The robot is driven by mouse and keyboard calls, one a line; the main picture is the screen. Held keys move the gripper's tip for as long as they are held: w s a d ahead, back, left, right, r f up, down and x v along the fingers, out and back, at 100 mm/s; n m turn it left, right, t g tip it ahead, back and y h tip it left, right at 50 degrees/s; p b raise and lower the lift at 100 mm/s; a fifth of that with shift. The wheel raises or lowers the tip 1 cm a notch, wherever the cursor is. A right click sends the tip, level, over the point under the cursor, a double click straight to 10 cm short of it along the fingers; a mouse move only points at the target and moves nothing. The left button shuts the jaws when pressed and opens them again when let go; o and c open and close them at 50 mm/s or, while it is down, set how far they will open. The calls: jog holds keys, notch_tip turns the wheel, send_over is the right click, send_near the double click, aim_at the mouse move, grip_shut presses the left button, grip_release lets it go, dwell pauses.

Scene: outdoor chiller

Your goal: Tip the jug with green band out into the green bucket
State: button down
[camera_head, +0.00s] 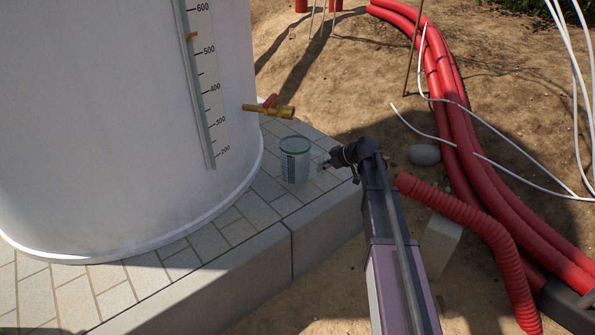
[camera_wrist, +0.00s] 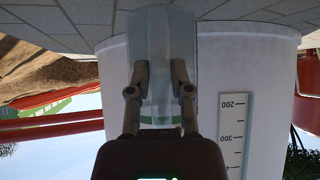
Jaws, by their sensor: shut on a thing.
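The jug with green band (camera_head: 294,167) is clear, with a green band around its top. It is upright at the paved ledge beside the big white tank; I cannot tell whether its base touches the paving. My gripper (camera_head: 327,164) reaches it from the right and is shut on its side. In the wrist view, which is upside down, the jug (camera_wrist: 160,50) sits between both fingers (camera_wrist: 160,75). No green bucket can be made out for certain. A green patch (camera_wrist: 55,107) shows in the wrist view, too unclear to name.
The white tank (camera_head: 110,120) with a scale (camera_head: 205,85) stands close on the left. Its brass tap (camera_head: 270,110) juts out just above and behind the jug. Red corrugated pipes (camera_head: 450,95) and a grey stone (camera_head: 424,155) lie on the dirt at right.

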jog(key=shift+r+p, duration=0.5)
jog(key=shift+r, duration=0.2)
jog(key=c, duration=1.3)
grip_release()
grip_shut()
jog(key=shift+r, duration=0.15)
